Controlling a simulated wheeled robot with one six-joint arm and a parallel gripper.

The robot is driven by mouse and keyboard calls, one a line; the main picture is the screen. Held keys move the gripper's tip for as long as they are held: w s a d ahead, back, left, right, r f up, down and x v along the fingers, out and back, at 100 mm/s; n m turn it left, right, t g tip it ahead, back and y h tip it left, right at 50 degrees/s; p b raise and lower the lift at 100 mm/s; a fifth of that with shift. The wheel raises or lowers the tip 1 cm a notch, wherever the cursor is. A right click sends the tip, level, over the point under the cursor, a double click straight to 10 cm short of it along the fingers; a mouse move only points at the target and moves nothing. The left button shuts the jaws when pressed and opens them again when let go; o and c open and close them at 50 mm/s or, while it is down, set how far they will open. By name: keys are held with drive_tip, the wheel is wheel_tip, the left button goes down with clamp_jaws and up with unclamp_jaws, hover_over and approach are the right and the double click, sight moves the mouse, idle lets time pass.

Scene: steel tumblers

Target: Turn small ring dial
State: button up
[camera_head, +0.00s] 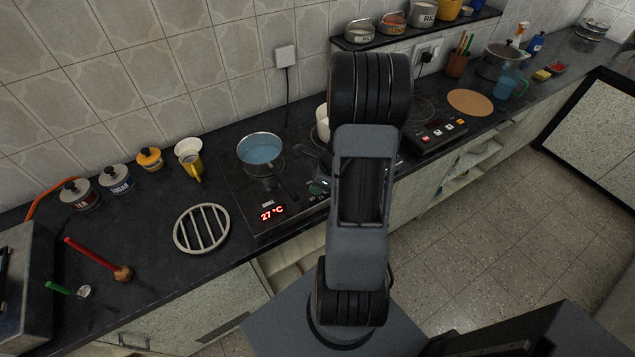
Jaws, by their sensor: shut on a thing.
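The black cooktop (240,200) on the counter has a red lit display (272,213) reading 27 °C. A small dark dial (318,187) with pale markings shows at its front, just left of my arm; its setting is too small to read. A pan (261,149) with blue contents stands on the cooktop's left side, its dark handle towards the front. A white pot (322,122) at the back is partly covered by my arm. My gripper is hidden behind my own arm, so its contact with the dial cannot be seen.
A round grey trivet (202,229) lies left of the cooktop. A second black appliance (437,133) with buttons and a round cork mat (470,103) are to the right.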

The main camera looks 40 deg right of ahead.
drive_tip(key=shift+m, duration=0.3)
drive_tip(key=o, duration=0.9)
drive_tip(key=p+v, duration=0.1)
drive_tip(key=v, duration=1.2)
drive_tip(key=shift+s+r, duration=0.2)
drive_tip(key=shift+r, duration=0.1)
